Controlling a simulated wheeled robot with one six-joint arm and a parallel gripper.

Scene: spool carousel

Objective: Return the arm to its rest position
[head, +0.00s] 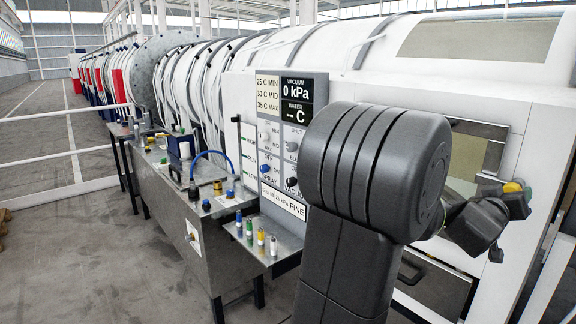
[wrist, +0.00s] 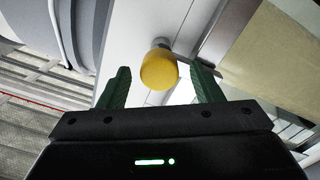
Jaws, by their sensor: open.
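My gripper (wrist: 159,72) is open, with its two dark green fingers spread apart in the wrist view. A round yellow knob (wrist: 159,70) on a short grey stem shows in the gap between the fingers, with space visible on both sides. How deep it sits between them is hard to tell. In the head view the yellow knob (head: 513,187) shows at the right, beside the dark end of my arm. My arm is reached out to the right, in front of the white machine (head: 410,85); its large dark joint hides part of the machine's front.
A control panel (head: 290,140) reading 0 kPa stands left of my arm. A grey metal tank (head: 180,215) and a small shelf with coloured bottles (head: 261,237) lie left of it. A glazed hatch (head: 470,155) is behind my arm. The floor at the left is open.

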